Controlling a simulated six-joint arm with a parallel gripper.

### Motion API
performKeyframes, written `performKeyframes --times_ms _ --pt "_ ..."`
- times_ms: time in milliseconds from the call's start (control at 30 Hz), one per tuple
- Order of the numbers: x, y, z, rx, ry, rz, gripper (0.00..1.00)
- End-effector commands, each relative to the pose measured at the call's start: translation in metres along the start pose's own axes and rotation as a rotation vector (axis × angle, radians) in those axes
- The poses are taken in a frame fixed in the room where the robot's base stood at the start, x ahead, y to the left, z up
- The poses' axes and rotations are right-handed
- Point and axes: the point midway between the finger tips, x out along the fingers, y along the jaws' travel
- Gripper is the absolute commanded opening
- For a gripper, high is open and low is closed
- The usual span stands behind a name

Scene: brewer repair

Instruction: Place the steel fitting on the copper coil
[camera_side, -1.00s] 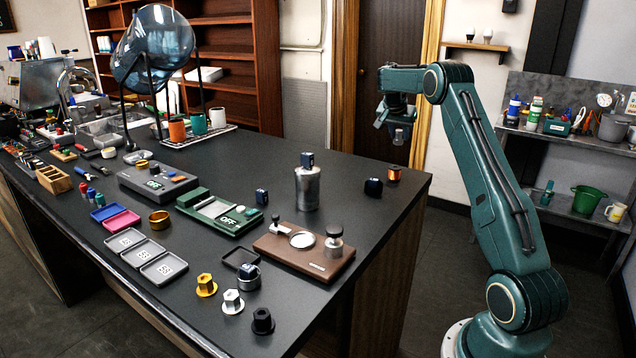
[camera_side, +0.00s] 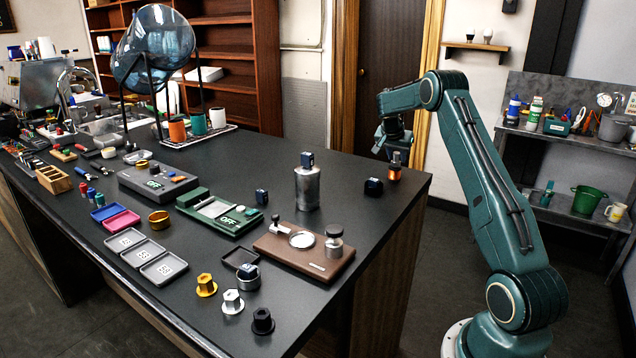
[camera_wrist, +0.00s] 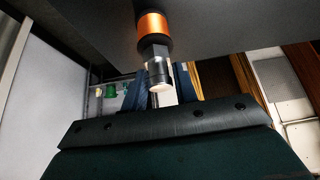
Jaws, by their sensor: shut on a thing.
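The copper coil (camera_side: 394,174) stands near the right corner of the dark table in the side view; in the wrist view it is the orange cylinder (camera_wrist: 153,27) at the top. My gripper (camera_side: 394,147) is directly above it, pointing down, shut on the steel fitting (camera_side: 397,158). In the wrist view the fitting (camera_wrist: 158,74) is a shiny cylinder with a darker hex part, between the two blue fingers of my gripper (camera_wrist: 158,90). The fitting lines up with the coil, its hex end at the coil's end. I cannot tell if they touch.
A small dark blue-black block (camera_side: 373,187) sits just left of the coil. The table edge (camera_side: 429,184) is close on the right. The tabletop between the block and the cylinder is clear.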

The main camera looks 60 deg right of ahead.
Motion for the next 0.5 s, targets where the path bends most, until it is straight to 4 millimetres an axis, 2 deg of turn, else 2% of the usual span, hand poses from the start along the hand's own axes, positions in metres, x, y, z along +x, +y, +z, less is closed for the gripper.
performKeyframes --times_ms 433,467,500 --pt "0.0043 0.0001 0.0028 0.000 0.000 0.000 0.05" --pt "0.0046 0.0001 0.0031 -0.001 -0.001 0.000 0.31" --pt "0.0044 0.0001 0.0029 -0.001 -0.001 0.000 0.39"
